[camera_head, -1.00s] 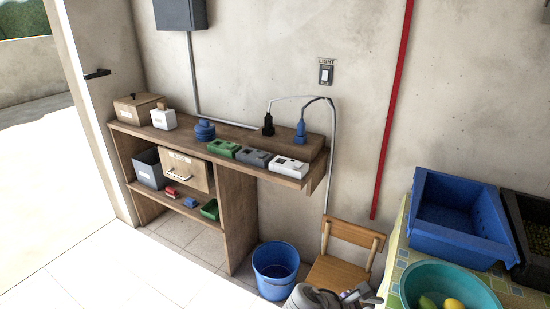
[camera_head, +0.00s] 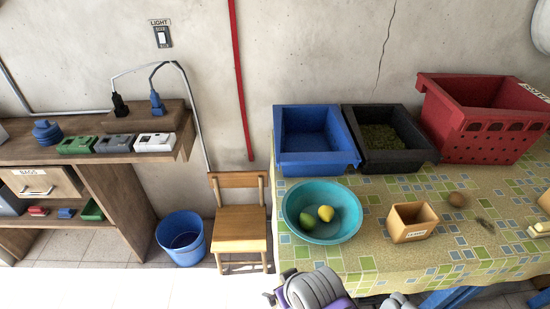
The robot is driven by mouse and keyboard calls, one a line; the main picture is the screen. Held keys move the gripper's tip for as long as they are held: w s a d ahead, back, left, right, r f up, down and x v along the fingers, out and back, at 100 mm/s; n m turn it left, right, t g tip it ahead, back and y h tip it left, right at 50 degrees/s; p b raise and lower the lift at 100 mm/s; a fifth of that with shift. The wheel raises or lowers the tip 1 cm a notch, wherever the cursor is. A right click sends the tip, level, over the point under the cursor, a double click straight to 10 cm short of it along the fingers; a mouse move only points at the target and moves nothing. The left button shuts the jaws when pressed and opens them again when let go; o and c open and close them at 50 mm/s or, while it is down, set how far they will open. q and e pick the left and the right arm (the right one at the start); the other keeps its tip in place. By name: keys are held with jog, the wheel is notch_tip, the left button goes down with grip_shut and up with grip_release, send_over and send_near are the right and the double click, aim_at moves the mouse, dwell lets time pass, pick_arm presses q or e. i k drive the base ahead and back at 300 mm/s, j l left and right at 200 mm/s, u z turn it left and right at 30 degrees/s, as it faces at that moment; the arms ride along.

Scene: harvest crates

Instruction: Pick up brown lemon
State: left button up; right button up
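A small round brown fruit (camera_head: 457,199), which looks like the brown lemon, lies on the patterned tablecloth at the right. It is behind and right of a small wooden box (camera_head: 412,222). A yellow lemon (camera_head: 326,213) and a green fruit (camera_head: 307,221) lie in a teal bowl (camera_head: 290,207). Grey and purple parts of my own arm show at the bottom edge, in front of the table. No gripper fingertips can be made out, and nothing of mine touches the brown fruit.
A blue crate (camera_head: 318,160), a black crate (camera_head: 395,157) with dark green contents and a red crate (camera_head: 490,150) stand along the table's back. A wooden chair (camera_head: 240,222) and blue bucket (camera_head: 182,238) are left of the table. Cloth around the brown fruit is mostly clear.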

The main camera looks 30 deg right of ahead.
aim_at(456, 199)
jog(key=z, duration=2.55)
jog(key=i+l+u, duration=0.8)
jog(key=l, duration=0.3)
jog(key=i+l+u, duration=0.1)
jog(key=i, duration=0.25)
jog(key=i+l+u, duration=0.1)
jog(key=i, duration=0.25)
jog(key=l, duration=0.1)
